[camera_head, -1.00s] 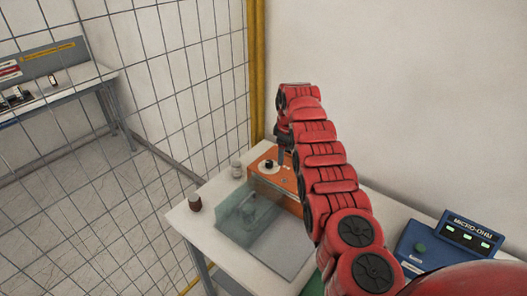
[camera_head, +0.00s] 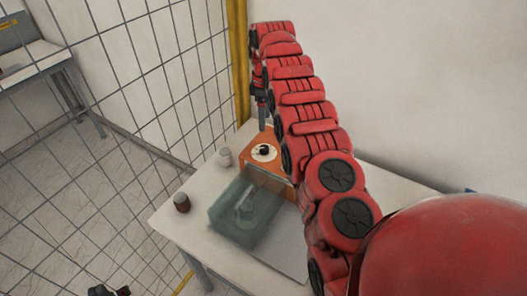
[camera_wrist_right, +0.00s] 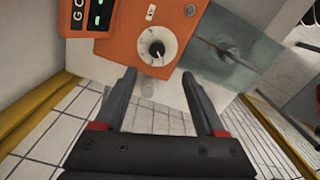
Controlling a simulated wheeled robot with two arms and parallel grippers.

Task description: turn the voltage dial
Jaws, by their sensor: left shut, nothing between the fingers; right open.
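The voltage dial is a dark round knob on a white scale plate, on the orange unit (camera_head: 278,176). The knob (camera_head: 264,151) shows at the left of that unit's top. In the right wrist view the knob (camera_wrist_right: 156,48) is just beyond the fingertips, between their lines and apart from them. My right gripper (camera_head: 262,122) points down above and behind the dial; in its wrist view the right gripper (camera_wrist_right: 159,75) is open and empty. My left gripper (camera_head: 108,291) is shut, only partly visible at the bottom left edge, far from the dial.
A clear greenish cover (camera_head: 228,218) stands in front of the orange unit on the white table (camera_head: 180,240). A white jar (camera_head: 225,157) and a brown jar (camera_head: 182,203) stand at the left. A wire fence (camera_head: 130,80) borders the left side.

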